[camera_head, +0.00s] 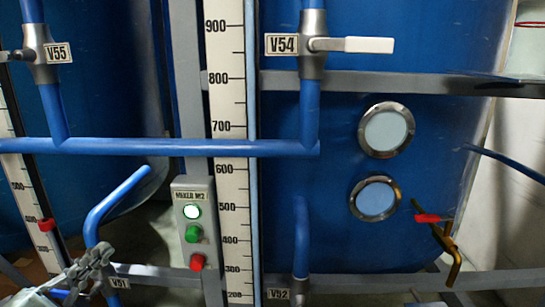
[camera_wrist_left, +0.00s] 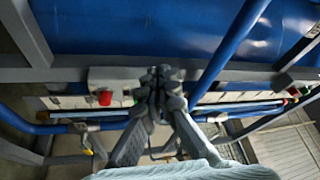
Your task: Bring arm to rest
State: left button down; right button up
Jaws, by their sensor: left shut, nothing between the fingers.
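My right gripper is in neither view. The grey mixer M2 box (camera_head: 192,225) stands to the right of my left gripper, with a white lamp, a green button and a red button.
Blue tanks (camera_head: 345,220) fill the background. A horizontal blue pipe (camera_head: 180,147) crosses above the gripper. Valves V55 (camera_head: 40,50) and V54 (camera_head: 312,45) sit higher up. A white scale (camera_head: 228,110) stands right of the box. In the wrist view a blue pipe (camera_wrist_left: 230,50) passes close to the fingers.

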pick_arm(q)
jog(key=w+a+f+n+g+y, duration=0.1)
jog(key=a+f+n+y, duration=0.5)
jog(key=f+n+y, duration=0.35)
jog(key=s+f+n+g+y, duration=0.25)
jog(key=f+n+g, duration=0.3)
jog(key=f, duration=0.65)
jog(key=s+d+f+g+h, duration=0.1)
jog(key=s+d+f+g, duration=0.4)
jog(key=s+f, duration=0.3)
jog(key=s+d+f+n+g+h, duration=0.1)
jog(key=s+d+f+g+h, duration=0.1)
jog(key=s+d+f+g, duration=0.3)
notch_tip(320, 180, down, 4)
jog(key=s+d, duration=0.2)
jog(key=shift+s+r+n+h, duration=0.15)
jog(key=shift+s+n+h, duration=0.15)
jog(key=shift+s, duration=0.1)
jog(key=shift+a, duration=0.1)
